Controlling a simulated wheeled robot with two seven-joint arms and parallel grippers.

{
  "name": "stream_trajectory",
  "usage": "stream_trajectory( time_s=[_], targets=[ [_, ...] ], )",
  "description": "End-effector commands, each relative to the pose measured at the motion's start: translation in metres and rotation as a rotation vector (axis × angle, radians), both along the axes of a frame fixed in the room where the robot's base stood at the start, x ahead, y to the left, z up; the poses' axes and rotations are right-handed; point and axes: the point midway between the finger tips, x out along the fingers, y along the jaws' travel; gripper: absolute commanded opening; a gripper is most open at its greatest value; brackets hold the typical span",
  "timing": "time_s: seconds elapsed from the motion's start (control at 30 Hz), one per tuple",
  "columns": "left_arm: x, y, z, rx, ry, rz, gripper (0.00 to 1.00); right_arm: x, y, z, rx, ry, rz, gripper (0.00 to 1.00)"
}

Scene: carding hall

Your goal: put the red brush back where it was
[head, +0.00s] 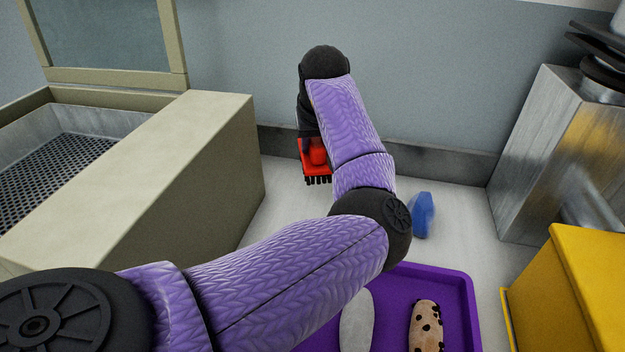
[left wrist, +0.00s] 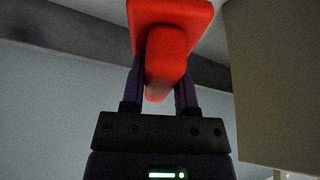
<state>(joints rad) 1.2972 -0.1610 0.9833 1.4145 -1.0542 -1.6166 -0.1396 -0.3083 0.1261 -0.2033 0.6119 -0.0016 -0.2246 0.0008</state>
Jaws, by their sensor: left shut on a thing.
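The red brush (head: 315,159) shows in the head view beyond my left arm, with a flat red back and dark bristles pointing down. It is near the back wall, over the pale surface; I cannot tell whether the bristles touch it. In the left wrist view the red brush (left wrist: 168,50) sits between the two fingers of my left gripper (left wrist: 160,88), which is shut on its handle. In the head view the wrist and arm hide most of that gripper. My right gripper is not in view.
A purple tray (head: 458,292) at the front holds a pale oval thing (head: 357,318) and a spotted tan thing (head: 426,325). A blue object (head: 423,215) stands behind it. A beige box with a perforated bed (head: 200,150) is left; a metal block (head: 535,150) and yellow box (head: 575,285) are right.

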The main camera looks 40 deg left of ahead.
Motion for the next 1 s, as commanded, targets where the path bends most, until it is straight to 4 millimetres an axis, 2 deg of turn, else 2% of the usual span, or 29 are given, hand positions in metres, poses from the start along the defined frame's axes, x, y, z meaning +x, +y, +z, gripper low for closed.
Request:
stream_trajectory(
  time_s=[0.03,0.47,0.77,0.8,0.97,1.0],
  targets=[
    [0.0,0.0,-0.01,0.0,0.002,0.001,0.0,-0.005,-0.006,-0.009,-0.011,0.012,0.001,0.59],
    [-0.001,-0.001,-0.097,-0.002,0.002,0.0,0.0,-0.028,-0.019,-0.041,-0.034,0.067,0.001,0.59],
    [-0.001,0.0,-0.097,-0.002,0.0,0.001,0.0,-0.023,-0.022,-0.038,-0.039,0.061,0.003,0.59],
    [-0.001,0.0,-0.098,-0.002,0.0,0.001,0.4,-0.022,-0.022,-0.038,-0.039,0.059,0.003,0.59],
    [-0.001,0.0,-0.098,-0.002,0.0,0.001,0.73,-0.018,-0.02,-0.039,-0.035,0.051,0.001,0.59],
    [-0.001,0.0,-0.098,-0.002,0.0,0.001,0.73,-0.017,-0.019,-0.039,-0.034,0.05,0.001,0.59]
  ],
)
